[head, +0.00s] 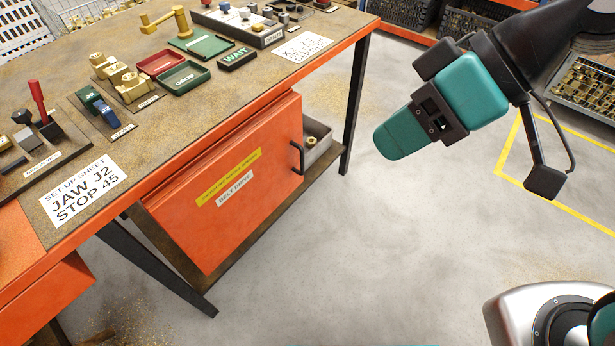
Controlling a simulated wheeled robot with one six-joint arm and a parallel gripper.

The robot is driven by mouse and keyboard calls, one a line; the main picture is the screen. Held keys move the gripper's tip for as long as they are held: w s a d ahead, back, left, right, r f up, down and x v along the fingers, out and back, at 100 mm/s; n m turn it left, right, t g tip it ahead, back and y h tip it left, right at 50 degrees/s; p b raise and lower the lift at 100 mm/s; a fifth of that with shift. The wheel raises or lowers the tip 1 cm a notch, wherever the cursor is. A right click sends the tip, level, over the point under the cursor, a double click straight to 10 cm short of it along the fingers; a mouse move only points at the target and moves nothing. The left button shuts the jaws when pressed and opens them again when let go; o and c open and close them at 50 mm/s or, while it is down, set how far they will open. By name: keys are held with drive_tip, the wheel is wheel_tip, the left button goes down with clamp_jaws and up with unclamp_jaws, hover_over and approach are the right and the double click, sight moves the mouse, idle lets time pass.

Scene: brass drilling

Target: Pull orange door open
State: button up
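The orange door (225,188) is on the front of the cabinet under the workbench, in the head view. It carries a yellow label and a white label reading "BELT DRIVE". Its black bar handle (297,158) is upright near the right edge. The door looks shut; I see no clear gap along its edges. My gripper (491,121) is at the upper right, well to the right of the handle and apart from it.
The workbench (110,215) holds trays, brass parts and sheets. A dark bench leg (355,105) stands right of the door, and a grey bin (316,140) sits on the lower shelf. Bare concrete floor (350,260) lies in front. Crates of brass parts (585,85) stand at the far right.

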drive_tip(key=w+a+f+n+t+y+b, duration=0.1)
drive_tip(key=w+a+f+y+b, duration=0.15)
drive_tip(key=f+b, duration=0.5)
drive_tip(key=w+a+f+n+t+y+b, duration=0.1)
drive_tip(key=w+a+f+y+b, duration=0.15)
drive_tip(key=f+b, duration=0.45)
drive_tip(key=m+t+b, duration=0.4)
drive_tip(key=t+b, duration=0.7)
drive_tip(key=b, duration=1.7)
approach(303, 162)
drive_tip(key=shift+h, duration=0.3)
drive_tip(key=p+x, duration=0.8)
drive_tip(key=x, duration=0.2)
drive_tip(key=shift+w+a+r, duration=0.15)
drive_tip(key=shift+w+a, duration=0.05)
drive_tip(key=shift+a, duration=0.05)
clamp_jaws()
